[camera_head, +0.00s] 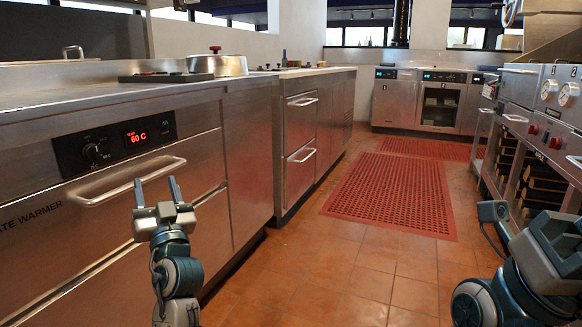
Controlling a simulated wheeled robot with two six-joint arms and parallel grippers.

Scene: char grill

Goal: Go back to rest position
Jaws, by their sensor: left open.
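My left gripper (157,190) is in the lower left of the head view, with its two fingers upright, apart and empty. It stands in front of the plate warmer drawer (85,235), below and to the right of the long drawer handle (125,182). From this view I cannot tell how close it is to the steel front. My right arm (535,265) shows at the lower right corner, folded near the right-hand grill.
A steel counter (70,92) runs along the left, with a lidded pan (217,64) on it. Red mats (392,192) lie on the tiled floor (330,262). A grill unit with gauges (540,130) lines the right. The middle aisle is clear.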

